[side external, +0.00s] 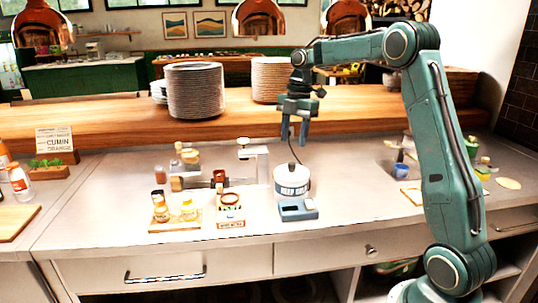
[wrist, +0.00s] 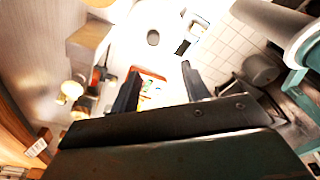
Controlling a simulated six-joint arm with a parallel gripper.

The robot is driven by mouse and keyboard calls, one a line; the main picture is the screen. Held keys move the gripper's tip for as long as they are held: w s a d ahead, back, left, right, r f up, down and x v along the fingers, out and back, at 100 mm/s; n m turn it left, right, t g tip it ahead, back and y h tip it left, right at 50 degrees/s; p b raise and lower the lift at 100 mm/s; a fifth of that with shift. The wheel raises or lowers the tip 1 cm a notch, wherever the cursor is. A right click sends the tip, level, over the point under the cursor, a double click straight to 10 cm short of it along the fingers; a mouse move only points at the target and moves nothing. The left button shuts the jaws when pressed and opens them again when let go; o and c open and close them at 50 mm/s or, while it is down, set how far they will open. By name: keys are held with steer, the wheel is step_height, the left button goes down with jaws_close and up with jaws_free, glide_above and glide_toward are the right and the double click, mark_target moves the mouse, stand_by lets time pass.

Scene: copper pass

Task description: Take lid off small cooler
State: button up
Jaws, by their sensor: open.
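The small cooler (side external: 292,188) is a white round tub with dark lettering on its side, standing upright on the counter. Its pale lid (side external: 290,172) is on top and has a small dark knob (side external: 291,164). In the wrist view a white round top, which looks like the lid (wrist: 170,52), shows with a dark round knob (wrist: 153,37) beyond the fingertips. My gripper (side external: 294,142) is open and empty, pointing down above the lid with a gap between them. In the wrist view the two dark fingers of my gripper (wrist: 160,68) are spread apart.
A blue-grey block (side external: 298,209) sits just in front of the cooler. Jars on a wooden board (side external: 175,224) and a small labelled box (side external: 231,213) stand to its left. Plate stacks (side external: 195,90) stand on the wooden ledge (side external: 120,117) behind.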

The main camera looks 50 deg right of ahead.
mark_target(292, 163)
steer(key=shift+w+d+f+n, duration=0.15)
steer(key=shift+d+f, duration=0.15)
steer(key=shift+f, duration=0.25)
steer(key=shift+w+d+f+n, duration=0.1)
steer(key=shift+d+f+n, duration=0.15)
steer(key=shift+f, duration=0.25)
steer(key=shift+w+d+f+n, duration=0.1)
steer(key=shift+d+f, duration=0.25)
steer(key=shift+f, duration=0.2)
steer(key=shift+f, duration=0.15)
steer(key=shift+a+f, duration=0.25)
steer(key=shift+f, duration=1.15)
steer(key=shift+a+f, duration=0.2)
steer(key=shift+f, duration=1.15)
jaws_close()
